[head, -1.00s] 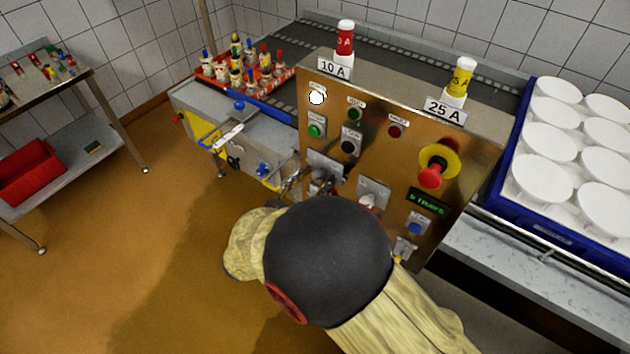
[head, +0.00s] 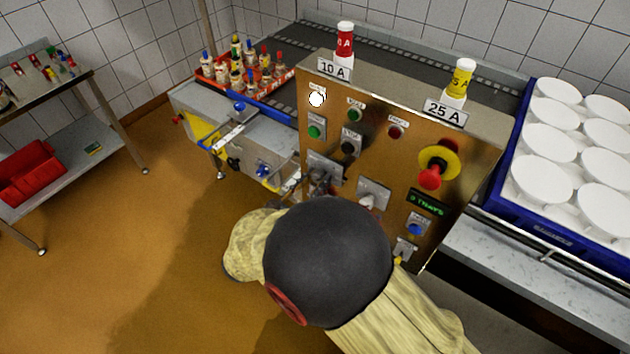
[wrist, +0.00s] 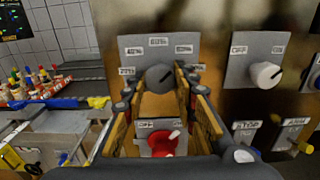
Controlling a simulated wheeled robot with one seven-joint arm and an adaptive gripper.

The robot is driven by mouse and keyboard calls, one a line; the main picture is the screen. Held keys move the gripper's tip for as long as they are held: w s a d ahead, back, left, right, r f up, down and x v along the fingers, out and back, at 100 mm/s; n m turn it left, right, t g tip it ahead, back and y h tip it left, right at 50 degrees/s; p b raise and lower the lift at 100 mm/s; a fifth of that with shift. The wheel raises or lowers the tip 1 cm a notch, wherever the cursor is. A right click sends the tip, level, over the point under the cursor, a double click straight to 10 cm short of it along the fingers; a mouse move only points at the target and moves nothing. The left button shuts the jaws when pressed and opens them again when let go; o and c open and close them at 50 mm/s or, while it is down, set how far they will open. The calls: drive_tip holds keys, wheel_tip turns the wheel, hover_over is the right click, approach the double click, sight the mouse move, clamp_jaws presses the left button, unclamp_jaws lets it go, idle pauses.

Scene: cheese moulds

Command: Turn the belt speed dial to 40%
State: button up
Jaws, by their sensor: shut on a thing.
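The belt speed dial (wrist: 159,79) is a dark grey round knob on a light grey plate in the wrist view. Percent labels arc around it, with 40% (wrist: 134,51) at upper left and 60% (wrist: 158,41) at the top. A dark mark on the knob seems to point to the upper right; its exact setting is hard to read. My gripper (wrist: 157,88) has its tan-padded fingers on both sides of the knob, shut on it. In the head view my gripper (head: 322,182) is at the panel, and my arm partly hides that area.
A red switch (wrist: 163,144) sits just below the dial, and a white rotary knob (wrist: 266,74) is to its right. The panel also carries a red emergency stop (head: 431,176), buttons and a green display (head: 427,203). A blue crate (head: 512,212) stands right.

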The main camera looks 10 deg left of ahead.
drive_tip(key=shift+r+n+p, duration=0.1)
drive_tip(key=shift+n+p, duration=0.2)
drive_tip(key=shift+p, duration=0.35)
drive_tip(key=n+p, duration=0.1)
drive_tip(key=p, duration=0.1)
drive_tip(key=n+p, duration=0.1)
drive_tip(key=p, duration=0.2)
drive_tip(key=shift+r+n, duration=0.2)
drive_tip(key=shift+n, duration=0.1)
drive_tip(key=n+p, duration=0.5)
drive_tip(key=p, duration=0.2)
drive_tip(key=shift+d, duration=0.1)
drive_tip(key=n+p, duration=0.4)
drive_tip(key=n, duration=0.1)
drive_tip(key=shift+f+p, duration=0.1)
drive_tip(key=shift+p, duration=0.25)
drive_tip(key=shift+f+n+p, duration=0.1)
drive_tip(key=shift+n+p, duration=1.4)
drive_tip(key=shift+n, duration=0.7)
drive_tip(key=o, duration=1.2)
drive_tip(key=shift+c, duration=0.2)
